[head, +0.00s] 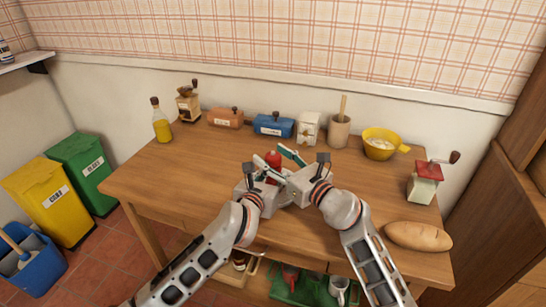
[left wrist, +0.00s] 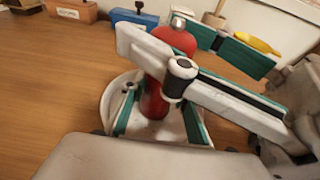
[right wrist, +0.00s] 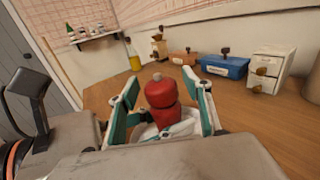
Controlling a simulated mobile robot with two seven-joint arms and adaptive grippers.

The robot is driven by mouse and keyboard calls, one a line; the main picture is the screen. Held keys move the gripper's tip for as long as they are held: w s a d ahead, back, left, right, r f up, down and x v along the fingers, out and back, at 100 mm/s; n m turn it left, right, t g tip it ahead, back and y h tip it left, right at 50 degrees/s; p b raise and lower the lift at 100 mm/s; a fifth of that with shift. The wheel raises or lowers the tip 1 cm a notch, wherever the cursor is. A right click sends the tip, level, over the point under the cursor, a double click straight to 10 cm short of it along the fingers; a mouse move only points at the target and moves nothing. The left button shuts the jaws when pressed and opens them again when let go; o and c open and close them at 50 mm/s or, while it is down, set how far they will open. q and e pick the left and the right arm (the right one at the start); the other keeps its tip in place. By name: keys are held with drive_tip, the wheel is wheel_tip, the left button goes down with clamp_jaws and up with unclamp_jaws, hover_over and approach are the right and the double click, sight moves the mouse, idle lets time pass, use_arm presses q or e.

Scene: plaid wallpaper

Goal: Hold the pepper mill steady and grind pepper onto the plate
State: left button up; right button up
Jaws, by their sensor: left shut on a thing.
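The pepper mill is red with a metal knob on top (head: 273,158) and stands upright on the white plate (left wrist: 112,108). It also shows in the left wrist view (left wrist: 155,100) and the right wrist view (right wrist: 162,98). My left gripper (left wrist: 160,112) is shut on the mill's lower body. My right gripper (right wrist: 162,103) has its fingers spread, one on each side of the mill's head, with gaps showing between. In the head view the right gripper (head: 287,161) hides part of the mill, and both grippers hide most of the plate.
At the back stand an oil bottle (head: 161,122), a wooden grinder (head: 188,104), an orange box (head: 226,118), a blue box (head: 273,125), a utensil crock (head: 339,131) and a yellow bowl (head: 380,148). A red-topped grinder (head: 424,183) and bread (head: 418,236) are right. The table's left is clear.

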drive_tip(key=v, duration=1.2)
idle(0.3)
drive_tip(key=shift+w+d+n+g+y, duration=1.4)
drive_tip(key=shift+w+n+g+y, duration=0.65)
drive_tip(key=shift+g, duration=0.75)
drive_tip(key=shift+n, duration=0.25)
drive_tip(key=x, duration=1.1)
drive_tip(key=shift+a, duration=0.35)
drive_tip(key=shift+f, duration=0.1)
drive_tip(key=c, duration=1.1)
